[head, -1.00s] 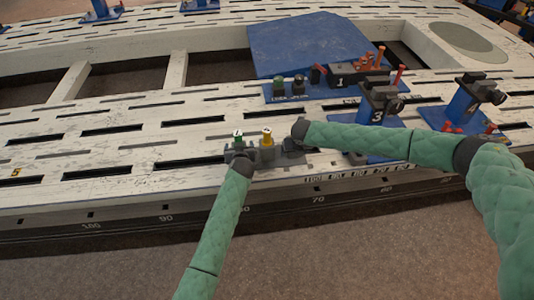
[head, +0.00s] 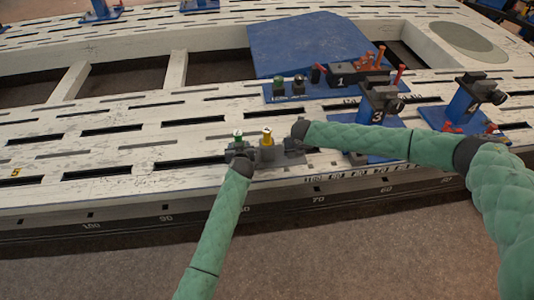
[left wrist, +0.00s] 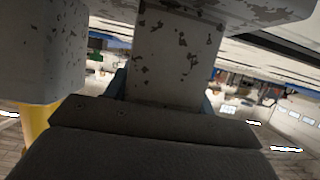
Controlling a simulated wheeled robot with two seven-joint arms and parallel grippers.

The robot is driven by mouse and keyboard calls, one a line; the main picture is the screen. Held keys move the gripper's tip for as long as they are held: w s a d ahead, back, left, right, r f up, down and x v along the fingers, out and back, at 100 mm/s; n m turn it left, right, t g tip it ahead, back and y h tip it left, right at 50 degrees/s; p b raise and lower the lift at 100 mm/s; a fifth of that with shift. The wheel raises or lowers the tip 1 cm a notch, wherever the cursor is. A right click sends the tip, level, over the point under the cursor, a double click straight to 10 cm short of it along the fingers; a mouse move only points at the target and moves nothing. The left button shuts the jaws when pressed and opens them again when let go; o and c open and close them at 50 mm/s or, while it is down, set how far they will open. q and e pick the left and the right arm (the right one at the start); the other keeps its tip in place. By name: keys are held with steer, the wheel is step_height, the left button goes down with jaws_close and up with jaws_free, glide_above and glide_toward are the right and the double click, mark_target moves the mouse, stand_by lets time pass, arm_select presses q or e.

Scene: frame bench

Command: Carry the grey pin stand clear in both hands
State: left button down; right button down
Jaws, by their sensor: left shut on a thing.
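The grey pin stand (head: 289,157) sits near the front edge of the white slotted bench in the head view. A yellow-topped pin (head: 267,139) stands upright on it, and a green-topped pin (head: 238,136) shows at its left end. My left gripper (head: 240,155) is shut on the stand's left end; its fingers are small and partly hidden there. My right gripper (head: 300,131) is at the stand's right end, but its fingers are too hidden to tell whether they are open or touching.
The white bench (head: 130,150) has many slots and a front edge close by. A blue fixture marked 3 (head: 378,112) stands close behind my right forearm, with another blue fixture (head: 465,105) farther right. A blue plate with pins (head: 292,96) lies behind the stand.

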arm_select(q)
steer(key=shift+r, duration=0.4)
arm_select(e)
steer(key=shift+w+r, duration=0.1)
steer(key=shift+r, duration=0.25)
